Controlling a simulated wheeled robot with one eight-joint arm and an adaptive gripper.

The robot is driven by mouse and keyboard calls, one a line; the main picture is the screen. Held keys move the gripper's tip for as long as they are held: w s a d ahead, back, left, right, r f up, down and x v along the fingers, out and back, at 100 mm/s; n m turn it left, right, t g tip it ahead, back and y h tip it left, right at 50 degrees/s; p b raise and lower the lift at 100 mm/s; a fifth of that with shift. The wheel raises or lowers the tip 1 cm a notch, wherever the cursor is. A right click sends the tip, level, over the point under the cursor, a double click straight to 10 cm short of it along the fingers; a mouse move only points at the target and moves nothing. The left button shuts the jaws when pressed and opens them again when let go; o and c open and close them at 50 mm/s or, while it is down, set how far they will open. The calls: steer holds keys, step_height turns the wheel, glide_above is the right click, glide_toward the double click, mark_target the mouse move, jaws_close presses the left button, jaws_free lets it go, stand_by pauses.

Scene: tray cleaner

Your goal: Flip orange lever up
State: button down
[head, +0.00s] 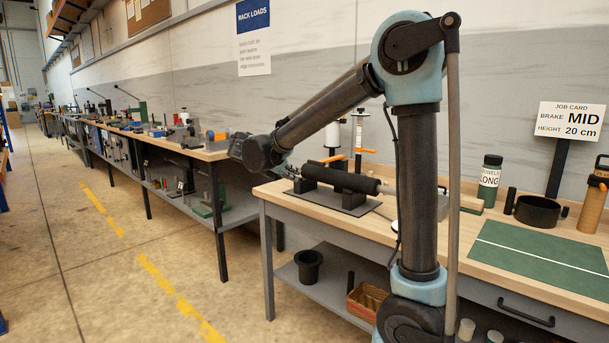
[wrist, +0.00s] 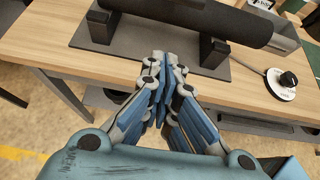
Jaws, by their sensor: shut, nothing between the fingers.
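A black roller (head: 340,178) lies across dark cradle blocks on a dark base plate (head: 330,199) on the near workbench. I cannot tell which is the lever. In the wrist view the roller (wrist: 195,18) and plate (wrist: 135,38) show, but no orange part. My gripper (wrist: 160,62) is shut and empty, its tips over the plate's front edge. In the head view my forearm hides part of it.
A white round base with a black knob (wrist: 282,82) stands right of the plate. A green mat (head: 540,250), black ring (head: 538,211), dark bottle (head: 490,182) and job card (head: 571,121) are farther right. The bench's front-left top (wrist: 60,35) is bare.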

steer(key=w+d, duration=0.6)
steer(key=w, duration=0.1)
steer(key=shift+f, duration=0.4)
steer(key=shift+w, duration=0.1)
stand_by(0.4)
